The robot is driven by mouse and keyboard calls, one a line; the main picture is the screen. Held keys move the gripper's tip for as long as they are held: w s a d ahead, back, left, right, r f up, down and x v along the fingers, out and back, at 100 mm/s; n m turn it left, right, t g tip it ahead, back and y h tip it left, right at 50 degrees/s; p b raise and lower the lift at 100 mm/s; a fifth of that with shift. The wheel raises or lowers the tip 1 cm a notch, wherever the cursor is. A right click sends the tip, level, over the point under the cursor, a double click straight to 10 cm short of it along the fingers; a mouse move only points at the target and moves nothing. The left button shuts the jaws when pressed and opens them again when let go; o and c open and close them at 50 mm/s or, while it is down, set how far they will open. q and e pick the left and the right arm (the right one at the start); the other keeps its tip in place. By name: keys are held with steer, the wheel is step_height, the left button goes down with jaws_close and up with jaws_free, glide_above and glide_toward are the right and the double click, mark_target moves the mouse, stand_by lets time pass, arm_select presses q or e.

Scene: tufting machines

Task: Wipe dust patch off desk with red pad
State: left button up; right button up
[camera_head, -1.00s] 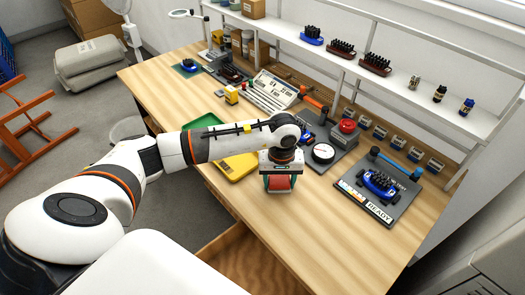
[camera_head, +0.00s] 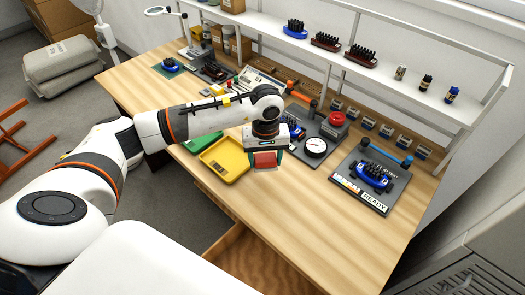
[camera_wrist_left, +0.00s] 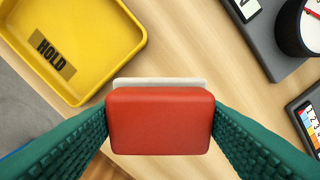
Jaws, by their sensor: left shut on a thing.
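The red pad (camera_head: 265,160) is held between the fingers of my left gripper (camera_head: 265,158), over the front middle of the wooden desk (camera_head: 310,220). In the left wrist view the red pad (camera_wrist_left: 160,121) sits between the two green fingers, and a pale strip (camera_wrist_left: 160,82) shows along its far edge. I cannot tell whether the pad touches the desk. No dust patch can be made out on the bare wood in view. My right gripper is not in view.
A yellow HOLD tray (camera_head: 224,160) lies just left of the pad, with a green tray (camera_head: 203,142) beyond it. A gauge fixture (camera_head: 316,148) stands to the right, then a READY board (camera_head: 372,184). An open drawer (camera_head: 250,262) juts out below. The desk's front right is clear.

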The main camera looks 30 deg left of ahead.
arm_select(q)
step_height(320, 180, up, 2)
steer(key=shift+r+p, duration=0.15)
steer(key=shift+p, duration=0.25)
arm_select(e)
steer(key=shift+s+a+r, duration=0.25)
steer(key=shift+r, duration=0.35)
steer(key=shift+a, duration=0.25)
